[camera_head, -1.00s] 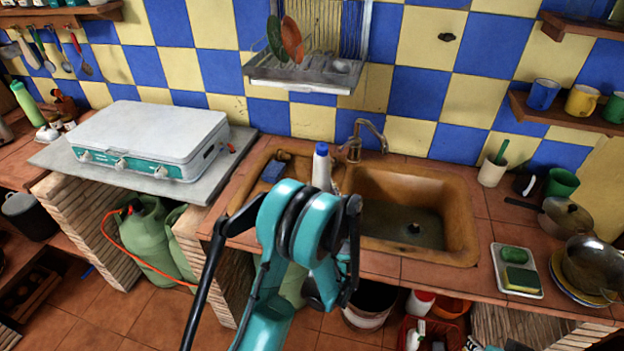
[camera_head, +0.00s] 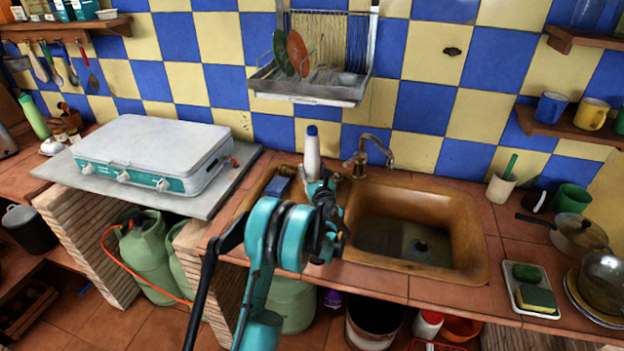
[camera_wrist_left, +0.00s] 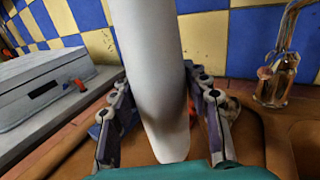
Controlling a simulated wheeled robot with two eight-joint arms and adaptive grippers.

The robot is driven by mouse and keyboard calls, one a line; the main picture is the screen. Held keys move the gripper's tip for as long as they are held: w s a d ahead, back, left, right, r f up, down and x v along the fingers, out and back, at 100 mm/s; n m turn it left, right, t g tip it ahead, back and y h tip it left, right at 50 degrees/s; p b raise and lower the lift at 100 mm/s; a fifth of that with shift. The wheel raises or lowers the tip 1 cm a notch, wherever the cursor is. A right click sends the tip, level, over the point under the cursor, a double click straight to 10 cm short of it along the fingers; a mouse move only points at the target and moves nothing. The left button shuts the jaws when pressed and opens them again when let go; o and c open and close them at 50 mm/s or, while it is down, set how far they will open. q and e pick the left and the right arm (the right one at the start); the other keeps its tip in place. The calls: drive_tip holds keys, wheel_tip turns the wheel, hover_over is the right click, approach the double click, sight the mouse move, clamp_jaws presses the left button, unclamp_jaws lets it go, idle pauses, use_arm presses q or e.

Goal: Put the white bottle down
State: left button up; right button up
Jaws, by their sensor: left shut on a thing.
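The white bottle (camera_head: 312,156) with a blue cap stands upright at the sink, between the small left basin and the tap in the head view. My left gripper (camera_head: 322,190) is shut on its lower part. In the left wrist view the white bottle (camera_wrist_left: 152,70) fills the middle between the two fingers of my left gripper (camera_wrist_left: 160,115). I cannot tell whether its base touches the sink surface. My right gripper is in neither view.
The large sink basin (camera_head: 470,230) lies right of the bottle, with the brass tap (camera_head: 372,150) behind it. A white stove (camera_head: 150,145) is on the left. A dish rack (camera_head: 310,88) hangs above. A tray with a sponge (camera_head: 537,298) is at the right.

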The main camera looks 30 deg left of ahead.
use_arm(q)
drive_tip(key=shift+w+a+f+b, duration=0.1)
drive_tip(key=shift+f+b, duration=0.75)
drive_tip(key=shift+f, duration=0.95)
drive_tip(key=shift+f, duration=0.15)
drive_tip(key=o, duration=1.1)
drive_tip(key=shift+o, duration=0.2)
